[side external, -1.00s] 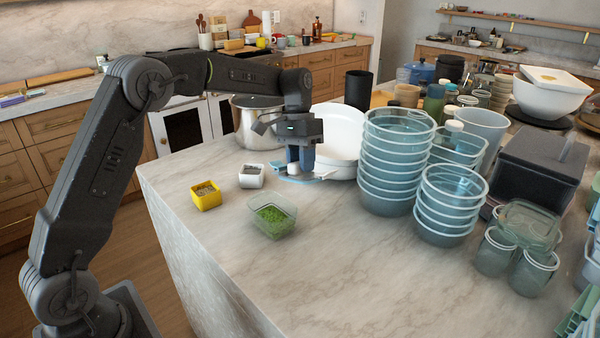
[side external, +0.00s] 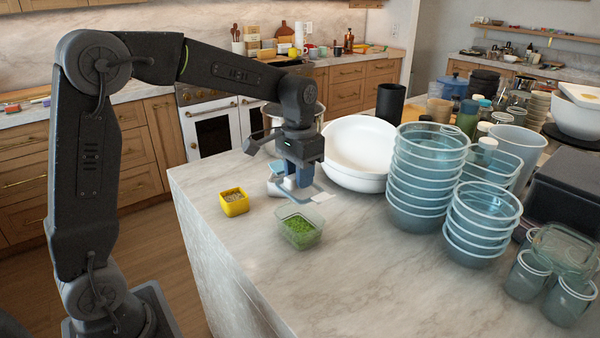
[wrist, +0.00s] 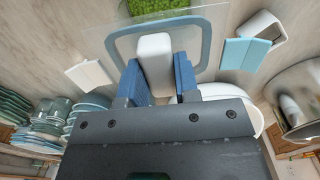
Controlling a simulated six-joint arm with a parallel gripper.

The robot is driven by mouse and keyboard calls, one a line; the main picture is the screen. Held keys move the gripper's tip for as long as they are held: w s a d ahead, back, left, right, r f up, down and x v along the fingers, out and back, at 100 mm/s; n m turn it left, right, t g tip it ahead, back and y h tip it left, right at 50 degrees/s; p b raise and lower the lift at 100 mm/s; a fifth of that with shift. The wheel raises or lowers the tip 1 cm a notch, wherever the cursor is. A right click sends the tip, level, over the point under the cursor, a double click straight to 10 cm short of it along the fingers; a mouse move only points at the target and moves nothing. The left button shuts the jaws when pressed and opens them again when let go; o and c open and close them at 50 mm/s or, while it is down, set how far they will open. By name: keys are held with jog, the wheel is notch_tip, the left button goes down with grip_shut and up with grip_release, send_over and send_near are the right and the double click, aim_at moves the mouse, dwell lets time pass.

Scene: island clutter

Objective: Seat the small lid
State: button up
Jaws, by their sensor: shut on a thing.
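My gripper (side external: 292,184) is shut on the white block-shaped handle (wrist: 154,62) of a clear lid with a light-blue rim (wrist: 203,40). The lid appears level in the side view and above the counter. A clear rectangular container (side external: 299,229) holding green bits stands in front of and below the lid. Its green contents also show at the top edge of the wrist view (wrist: 160,6), beyond the lid's far part. The lid and container appear apart, but the exact gap is hard to tell.
A yellow tub (side external: 234,203) stands left. A white tub (wrist: 263,28) and blue flap-like pieces (wrist: 244,52) lie near the lid. A flat white piece (wrist: 88,75) lies opposite. White bowls (side external: 358,150) and stacked clear tubs (side external: 425,175) stand right. The front counter is clear.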

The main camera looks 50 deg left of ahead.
jog(key=shift+f, duration=2.8)
jog(key=shift+f, duration=0.95)
jog(key=o, duration=1.1)
jog(key=shift+c, duration=0.2)
notch_tip(320, 180, up, 14)
jog(key=shift+f, duration=0.1)
jog(key=s+d+f+t, duration=0.1)
jog(key=s+d+t, duration=0.1)
jog(key=s, duration=0.8)
jog(key=s+d+f+t, duration=0.2)
jog(key=s+d+t, duration=0.1)
jog(key=s, duration=0.7)
jog(key=shift+s+d+t, duration=0.3)
jog(key=shift+s+d, duration=0.05)
jog(key=shift+d, duration=0.1)
